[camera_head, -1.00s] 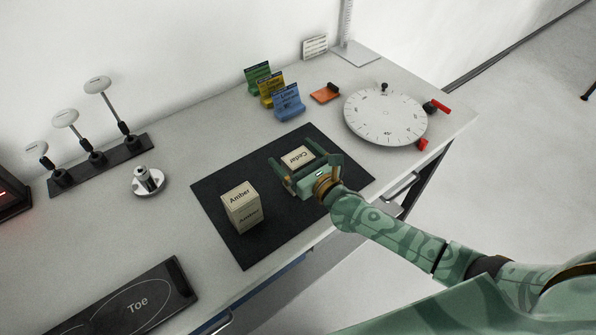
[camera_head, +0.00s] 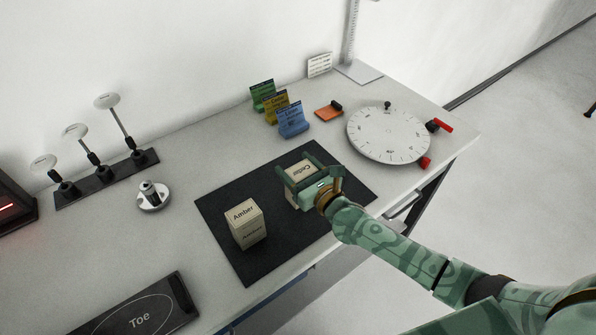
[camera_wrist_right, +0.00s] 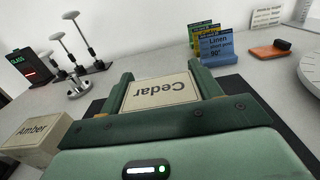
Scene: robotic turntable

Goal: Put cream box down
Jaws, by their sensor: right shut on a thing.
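The cream box labelled "Cedar" (camera_head: 301,171) is between the fingers of my right gripper (camera_head: 303,174), which is shut on it. In the right wrist view the Cedar box (camera_wrist_right: 160,91) sits between the two green fingers with its label upside down. It is over the right part of the dark mat (camera_head: 262,262); whether its base touches the mat is hidden by the gripper. A second cream box, labelled "Amber" (camera_head: 246,224), stands upright on the mat to the left, apart from the gripper. My left gripper is not in view.
A round white dial (camera_head: 388,134) with red parts is at the right. A metal knob (camera_head: 152,196) and a "Toe" plate (camera_head: 140,318) are left. Bare mat lies between the boxes.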

